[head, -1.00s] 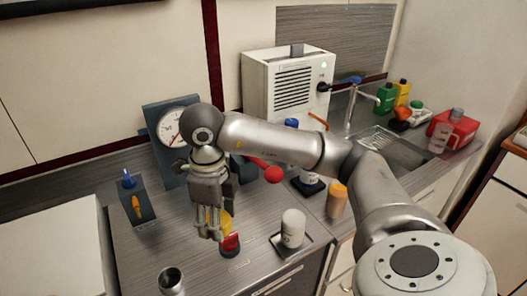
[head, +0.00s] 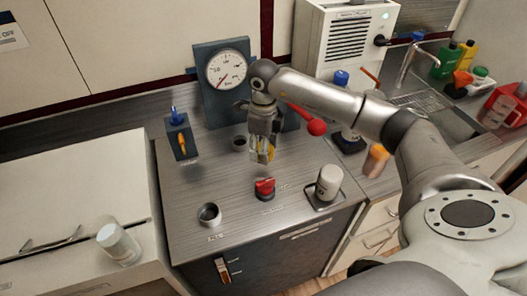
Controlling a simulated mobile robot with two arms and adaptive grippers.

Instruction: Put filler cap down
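My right gripper (head: 262,158), on the arm from the right, points down above the counter (head: 190,250), in front of the gauge panel. A small yellow piece (head: 267,152) shows between its fingers, apparently the filler cap; the fingers hide most of it. It is held above the counter, behind the red knob (head: 265,187). A dark round opening (head: 239,143) lies just left of the gripper. My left gripper is not in view.
A gauge (head: 228,69) on a blue panel stands behind the gripper, with a red-ended lever (head: 316,127) to its right. Bare counter lies left of the red knob.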

